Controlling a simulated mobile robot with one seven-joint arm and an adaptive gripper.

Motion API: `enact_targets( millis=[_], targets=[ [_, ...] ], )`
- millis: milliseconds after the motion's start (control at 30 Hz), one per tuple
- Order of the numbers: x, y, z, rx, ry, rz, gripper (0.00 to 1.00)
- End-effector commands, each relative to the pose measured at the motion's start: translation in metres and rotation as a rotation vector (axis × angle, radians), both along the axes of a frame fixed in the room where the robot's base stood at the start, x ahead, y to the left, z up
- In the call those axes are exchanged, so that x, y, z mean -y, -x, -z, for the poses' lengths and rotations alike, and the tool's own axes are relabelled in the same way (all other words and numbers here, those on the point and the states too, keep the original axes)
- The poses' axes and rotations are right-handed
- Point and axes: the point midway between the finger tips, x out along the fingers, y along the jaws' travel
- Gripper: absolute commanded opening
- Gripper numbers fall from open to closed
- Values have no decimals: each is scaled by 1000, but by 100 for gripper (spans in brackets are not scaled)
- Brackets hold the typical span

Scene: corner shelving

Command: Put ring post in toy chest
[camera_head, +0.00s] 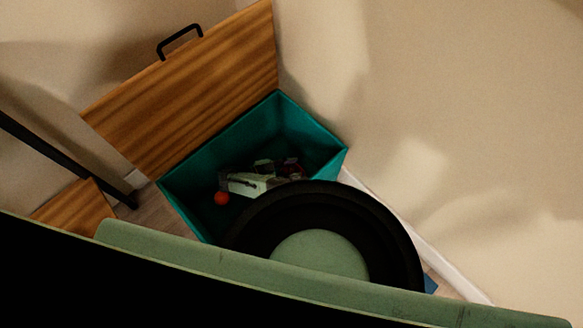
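The toy chest (190,192) is an open teal box in the corner. Its wooden lid (190,85), with a black handle (180,42), stands raised against the wall. Inside the chest lie a red-orange ball (222,198), a pale green-white piece (248,183) and some small dark items (291,167). I cannot make out a ring post for sure; one of these pieces may be part of it. A large dark round part with a green centre, probably my arm, covers the near right of the chest. I cannot pick out my gripper's fingers.
Beige walls rise behind and to the right, with a white baseboard (420,245). A black bar (65,157) and a wooden surface (72,207) are at the left. A small blue thing (430,284) shows at the lower right. My own body fills the bottom.

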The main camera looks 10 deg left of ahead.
Motion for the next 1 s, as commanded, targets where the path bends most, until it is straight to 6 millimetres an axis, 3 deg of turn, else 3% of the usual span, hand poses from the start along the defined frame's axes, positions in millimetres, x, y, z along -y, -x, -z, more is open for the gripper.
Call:
enact_targets(
  millis=[333, 800, 1000],
  targets=[
    [-1, 0, -7, 0, 0, -1, 33],
    [-73, 49, -38, 0, -2, -3, 33],
    [-89, 61, -47, 0, 0, -1, 33]
  ],
)
